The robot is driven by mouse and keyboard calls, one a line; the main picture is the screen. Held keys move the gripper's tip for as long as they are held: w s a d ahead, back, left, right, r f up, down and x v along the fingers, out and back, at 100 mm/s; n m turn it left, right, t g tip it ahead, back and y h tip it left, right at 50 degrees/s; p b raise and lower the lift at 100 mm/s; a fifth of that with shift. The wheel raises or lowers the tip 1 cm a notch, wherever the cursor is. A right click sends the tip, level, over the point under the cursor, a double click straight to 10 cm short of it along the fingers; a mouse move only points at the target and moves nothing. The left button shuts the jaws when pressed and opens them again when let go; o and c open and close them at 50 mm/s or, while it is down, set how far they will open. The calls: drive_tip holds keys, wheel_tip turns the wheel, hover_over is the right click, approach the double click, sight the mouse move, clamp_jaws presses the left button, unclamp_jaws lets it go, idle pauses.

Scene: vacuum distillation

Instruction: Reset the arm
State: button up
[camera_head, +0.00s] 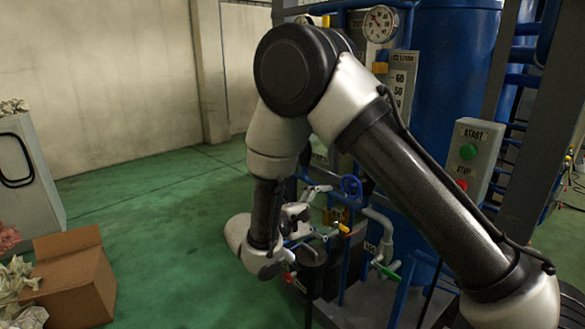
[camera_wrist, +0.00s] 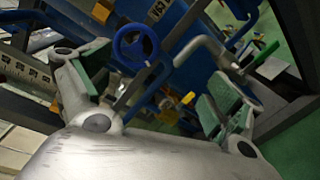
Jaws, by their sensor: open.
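My arm is bent in front of the distillation rig, its elbow high in the head view and its forearm hanging down. My gripper (camera_head: 312,213) is beside the rig's low pipes and valves and points toward them. In the wrist view my gripper (camera_wrist: 157,92) is open, its two fingers wide apart with green pads, and nothing is between them. A blue handwheel (camera_wrist: 135,43) shows beyond the left finger. The same blue handwheel (camera_head: 351,187) is just right of my gripper in the head view. A yellow valve part (camera_wrist: 188,98) lies beyond the gap between the fingers.
A control box (camera_head: 474,160) with green START and red STOP buttons is on the right. A gauge (camera_head: 380,23) and a blue tank (camera_head: 443,75) stand behind my arm. A cardboard box (camera_head: 75,278) is at lower left. Green floor (camera_head: 160,215) left of my arm is clear.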

drive_tip(key=s+d+r+m+g+y, duration=0.2)
drive_tip(key=s+d+g+y, duration=0.3)
drive_tip(key=s+d+g, duration=0.65)
drive_tip(key=s+d+r+m+t+y, duration=0.7)
drive_tip(key=s+d+r+m+y, duration=0.2)
drive_tip(key=s+d+r, duration=0.3)
wheel_tip(320, 180, up, 3)
drive_tip(key=shift+s, duration=1.2)
idle(1.0)
